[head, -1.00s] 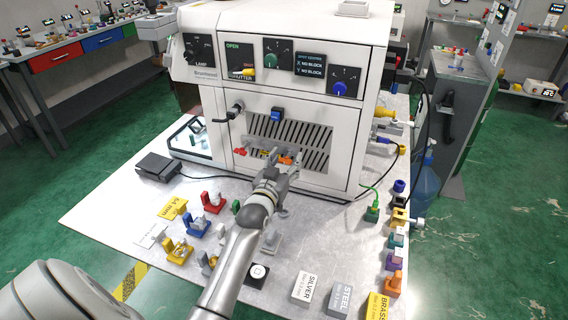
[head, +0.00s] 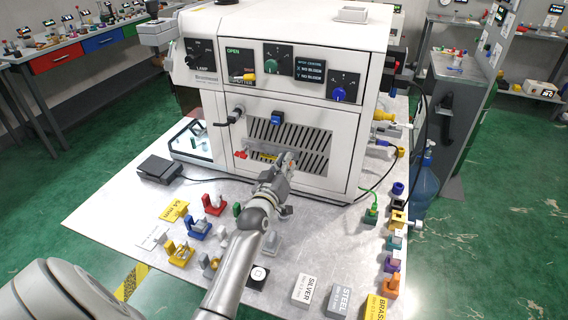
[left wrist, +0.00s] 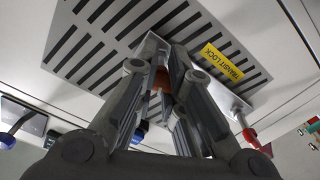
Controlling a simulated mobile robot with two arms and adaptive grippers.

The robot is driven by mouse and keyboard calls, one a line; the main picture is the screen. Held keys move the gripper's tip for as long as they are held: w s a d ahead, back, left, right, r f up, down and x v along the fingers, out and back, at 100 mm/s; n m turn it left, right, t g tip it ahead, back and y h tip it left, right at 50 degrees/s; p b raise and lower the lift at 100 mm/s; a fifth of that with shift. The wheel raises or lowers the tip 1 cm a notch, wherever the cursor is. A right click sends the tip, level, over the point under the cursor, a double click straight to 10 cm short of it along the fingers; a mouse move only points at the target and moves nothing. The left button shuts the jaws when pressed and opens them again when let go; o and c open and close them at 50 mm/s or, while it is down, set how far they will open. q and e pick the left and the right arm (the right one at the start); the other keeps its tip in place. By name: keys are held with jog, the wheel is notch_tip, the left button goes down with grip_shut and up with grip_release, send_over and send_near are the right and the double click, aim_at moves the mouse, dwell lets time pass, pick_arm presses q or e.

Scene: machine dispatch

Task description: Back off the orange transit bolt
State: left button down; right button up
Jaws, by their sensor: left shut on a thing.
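The orange transit bolt (left wrist: 160,79) sits at a metal plate (left wrist: 150,50) on the slotted front panel of the white machine (head: 213,95). My left gripper (left wrist: 163,72) is shut on the bolt, one finger on each side, so only a small orange patch shows between the fingers. In the head view my left gripper (head: 287,160) reaches the panel from the front and hides the bolt. A yellow "TRANSIT LOCK" label (left wrist: 222,62) lies on the plate beside it. My right gripper is not in view.
A red part (left wrist: 250,137) sits at the plate's end, close to the gripper; it also shows in the head view (head: 240,154). Coloured holders, including a red one (head: 213,205), stand on the table below. A black pedal box (head: 158,168) stands left of the machine.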

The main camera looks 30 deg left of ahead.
pick_arm(q)
jog(key=n, duration=0.2)
jog(key=shift+r+n+p, duration=0.1)
jog(key=shift+n+p, duration=0.3)
jog(key=shift+n, duration=1.2)
jog(key=shift+n+p, duration=0.3)
jog(key=shift+n, duration=0.8)
jog(key=n, duration=0.2)
jog(key=shift+n, duration=0.4)
